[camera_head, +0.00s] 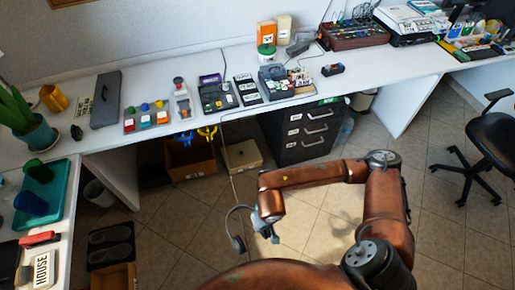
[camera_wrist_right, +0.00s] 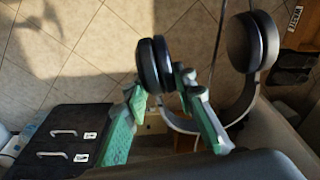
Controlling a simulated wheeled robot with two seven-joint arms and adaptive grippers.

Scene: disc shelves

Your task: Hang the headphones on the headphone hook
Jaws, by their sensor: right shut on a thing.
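The headphones (camera_head: 237,243) are dark with a light grey band and hang in the air in front of the desk in the head view. In the right wrist view they show two black round ear cups (camera_wrist_right: 253,42) and a curved band. My right gripper (camera_head: 267,229) is shut on the headphones; its green fingers (camera_wrist_right: 166,88) meet at the nearer ear cup. The exact contact is partly hidden. A yellow hook-like piece (camera_head: 207,133) and a blue one (camera_head: 183,138) hang below the desk's front edge, behind and left of the gripper. I cannot tell which is the headphone hook. My left gripper is not in view.
The white desk (camera_head: 160,88) carries several devices and boxes. Below it are a black drawer cabinet (camera_head: 302,131), a cardboard box (camera_head: 190,160) and a beige box (camera_head: 242,155). A thin cable hangs near the headphones. Tiled floor is free around my right arm.

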